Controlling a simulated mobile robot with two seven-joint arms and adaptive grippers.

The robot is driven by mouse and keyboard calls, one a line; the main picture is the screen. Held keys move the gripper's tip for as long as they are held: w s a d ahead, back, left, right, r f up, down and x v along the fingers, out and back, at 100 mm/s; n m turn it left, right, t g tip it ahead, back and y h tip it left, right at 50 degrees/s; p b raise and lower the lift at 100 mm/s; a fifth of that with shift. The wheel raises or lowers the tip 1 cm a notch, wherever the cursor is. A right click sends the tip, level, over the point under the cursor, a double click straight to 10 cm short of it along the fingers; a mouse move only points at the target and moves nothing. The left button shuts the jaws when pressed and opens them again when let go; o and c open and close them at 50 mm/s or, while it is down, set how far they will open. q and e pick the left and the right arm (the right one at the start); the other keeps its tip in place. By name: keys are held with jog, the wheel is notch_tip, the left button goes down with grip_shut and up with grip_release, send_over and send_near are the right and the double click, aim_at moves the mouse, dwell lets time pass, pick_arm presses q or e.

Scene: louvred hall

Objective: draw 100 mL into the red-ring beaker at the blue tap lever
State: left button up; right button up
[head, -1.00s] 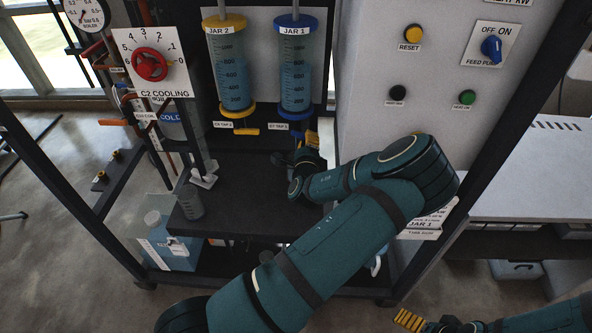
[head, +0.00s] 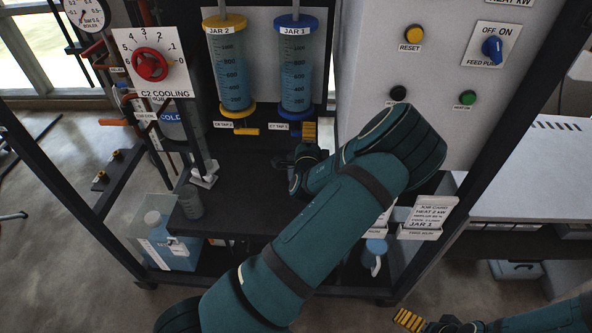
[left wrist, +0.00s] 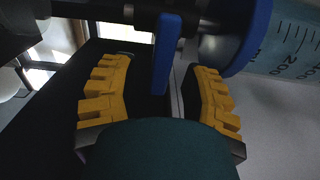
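Jar 1 (head: 296,75), with blue caps and blue liquid, hangs above the dark shelf (head: 245,205). The blue tap lever (left wrist: 166,50) at its foot stands between my left gripper's yellow fingers in the left wrist view, with gaps on both sides. My left gripper (head: 309,132) is open there, largely hidden behind my wrist in the head view. A clear graduated beaker (head: 190,201) stands on the left part of the shelf; I cannot make out a red ring. No beaker shows under the blue tap, where my arm hides part of the shelf. My right gripper (head: 410,320) is at the bottom right, its opening unclear.
Jar 2 (head: 230,75), with yellow caps, hangs left of Jar 1, above a yellow lever (head: 246,131). A panel (head: 370,50) with buttons and a blue knob stands at right. A frame post (head: 70,195) crosses at left. A blue-liquid container (head: 172,252) stands below the shelf.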

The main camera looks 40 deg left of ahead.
pick_arm(q)
jog(key=v, duration=0.7)
dwell(0.3)
jog(key=v, duration=0.7)
jog(key=shift+s+d, duration=0.15)
jog(key=shift+s, duration=0.15)
